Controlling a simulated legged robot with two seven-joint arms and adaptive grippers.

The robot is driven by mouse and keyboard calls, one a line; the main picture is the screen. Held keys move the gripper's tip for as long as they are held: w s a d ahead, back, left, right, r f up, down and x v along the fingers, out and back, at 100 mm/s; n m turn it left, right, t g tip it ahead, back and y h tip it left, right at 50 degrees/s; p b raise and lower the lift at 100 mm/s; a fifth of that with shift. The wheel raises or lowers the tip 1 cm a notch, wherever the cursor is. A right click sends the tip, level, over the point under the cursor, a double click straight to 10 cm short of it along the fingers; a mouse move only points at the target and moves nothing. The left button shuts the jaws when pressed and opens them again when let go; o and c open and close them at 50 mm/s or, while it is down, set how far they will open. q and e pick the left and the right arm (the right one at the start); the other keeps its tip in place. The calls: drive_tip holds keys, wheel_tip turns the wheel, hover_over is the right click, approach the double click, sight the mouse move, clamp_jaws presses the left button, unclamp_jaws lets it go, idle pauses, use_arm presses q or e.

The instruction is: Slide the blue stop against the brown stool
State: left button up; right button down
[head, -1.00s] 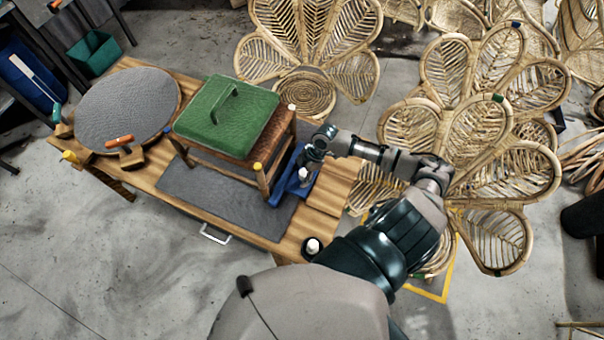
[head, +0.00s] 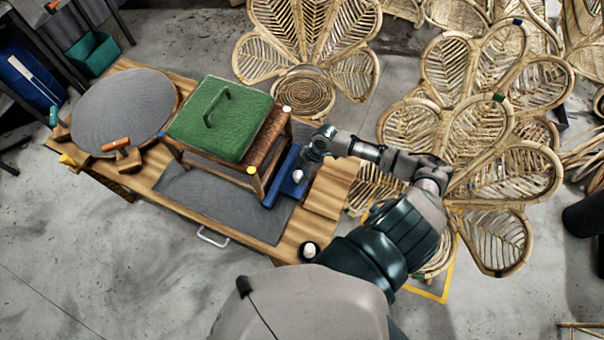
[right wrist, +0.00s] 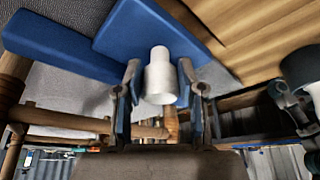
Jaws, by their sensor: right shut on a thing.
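The brown stool (head: 275,146) stands upright on the wooden bench with a green pad (head: 220,117) on its seat. The blue stop (head: 283,178) lies along the stool's right side, close by its right legs; I cannot tell for certain whether they touch. The stop (right wrist: 62,47) also shows in the right wrist view, with a white knob (right wrist: 160,78) standing on it. My right gripper (head: 303,170) is at the stop, its fingers (right wrist: 160,92) on either side of the knob, shut on it. My left gripper is not in view.
The wooden bench (head: 325,190) has a grey mat (head: 205,205) under the stool. A round grey disc (head: 122,108) and orange-handled clamp (head: 117,144) lie left. A white-topped black knob (head: 309,250) is at the front right. Rattan chairs (head: 470,130) crowd behind my right arm.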

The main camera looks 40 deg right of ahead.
drive_tip(key=shift+w+a+r, duration=0.15)
drive_tip(key=shift+a+r, duration=0.15)
drive_tip(key=shift+a, duration=0.25)
drive_tip(key=shift+d+f, duration=0.1)
drive_tip(key=shift+f, duration=0.05)
drive_tip(key=c, duration=1)
unclamp_jaws()
drive_tip(key=o, duration=0.3)
drive_tip(key=shift+a, duration=0.55)
drive_tip(key=shift+d+r, duration=0.1)
drive_tip(key=shift+r, duration=0.2)
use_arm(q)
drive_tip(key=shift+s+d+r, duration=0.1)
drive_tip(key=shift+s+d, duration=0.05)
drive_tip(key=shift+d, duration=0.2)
use_arm(e)
drive_tip(key=v, duration=1.1)
drive_tip(key=shift+a+r, duration=0.25)
drive_tip(key=shift+r, duration=0.1)
